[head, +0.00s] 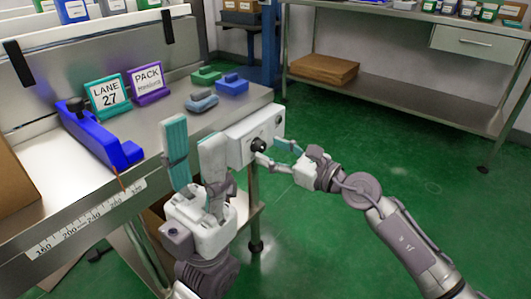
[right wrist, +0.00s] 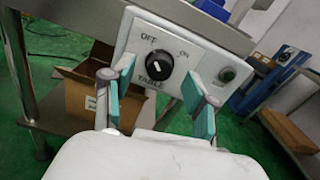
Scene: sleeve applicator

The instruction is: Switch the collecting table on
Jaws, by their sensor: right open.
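The collecting table's control box (head: 240,142) is white and sits on the table's front edge. In the right wrist view the box (right wrist: 205,62) carries a black rotary knob (right wrist: 158,66) labelled OFF, ON and TABLE. The knob's white mark appears to point toward OFF. A green round button or lamp (right wrist: 227,74) is to its right. My right gripper (head: 273,153) is open in front of the box; its fingers (right wrist: 160,85) stand on both sides of the knob, apparently apart from it. My left gripper (head: 193,145) is open and empty left of the box.
On the steel table (head: 150,118) stand a LANE 27 sign (head: 108,95), a PACK sign (head: 148,83) and a blue sleeve device (head: 95,135). Blue, grey and green pieces lie near the corner. A cardboard box (right wrist: 90,92) is beneath. The green floor at right is clear.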

